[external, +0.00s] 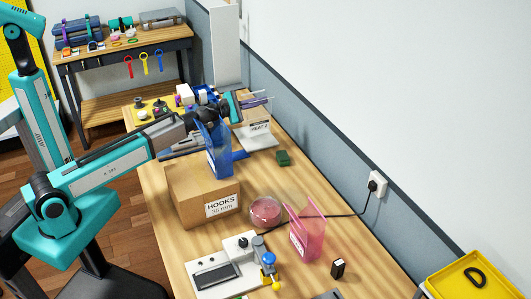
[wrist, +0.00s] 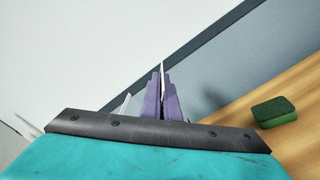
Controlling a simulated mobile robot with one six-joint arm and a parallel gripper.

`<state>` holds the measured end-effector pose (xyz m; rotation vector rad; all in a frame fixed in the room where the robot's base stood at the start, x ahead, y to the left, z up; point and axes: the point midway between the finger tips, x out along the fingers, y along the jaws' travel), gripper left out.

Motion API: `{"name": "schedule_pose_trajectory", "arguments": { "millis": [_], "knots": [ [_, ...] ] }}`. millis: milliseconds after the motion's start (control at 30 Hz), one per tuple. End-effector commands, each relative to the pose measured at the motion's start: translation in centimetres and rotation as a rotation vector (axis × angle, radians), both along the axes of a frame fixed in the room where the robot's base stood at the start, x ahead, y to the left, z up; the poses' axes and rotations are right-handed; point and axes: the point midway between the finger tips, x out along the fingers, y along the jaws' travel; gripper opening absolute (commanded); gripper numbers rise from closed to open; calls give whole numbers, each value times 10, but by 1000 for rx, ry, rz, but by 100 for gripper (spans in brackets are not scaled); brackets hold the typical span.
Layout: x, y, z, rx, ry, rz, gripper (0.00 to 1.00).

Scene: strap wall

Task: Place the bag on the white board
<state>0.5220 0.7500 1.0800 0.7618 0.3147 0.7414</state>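A pale, see-through bag (external: 253,116) with a white label hangs upright below my gripper (external: 258,101), in the far part of the table. In the wrist view, my gripper's purple fingers (wrist: 161,100) are close together on a thin pale edge of the bag (wrist: 163,68), seen edge-on. The white board (external: 262,143) lies on the table directly below the bag. I cannot tell whether the bag's bottom touches it.
A blue bag (external: 220,158) stands near the HOOKS box (external: 190,193), in front of my gripper. A green sponge (external: 283,158) lies right of the board; it also shows in the wrist view (wrist: 274,111). A pink bag (external: 308,234) and bowl (external: 265,211) are nearer. The wall bounds the right.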

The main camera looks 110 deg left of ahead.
Motion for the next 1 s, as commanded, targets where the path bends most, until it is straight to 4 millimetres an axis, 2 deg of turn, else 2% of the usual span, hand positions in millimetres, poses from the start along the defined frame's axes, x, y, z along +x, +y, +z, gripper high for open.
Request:
{"name": "schedule_pose_trajectory", "arguments": {
  "millis": [333,800,900,1000],
  "knots": [
    [0,0,-33,-2,-1,1,0],
    [0,0,-38,0,0,0,0],
    [0,0,-37,0,0,0,18],
    [0,0,-37,0,0,0,20]
  ]
}}
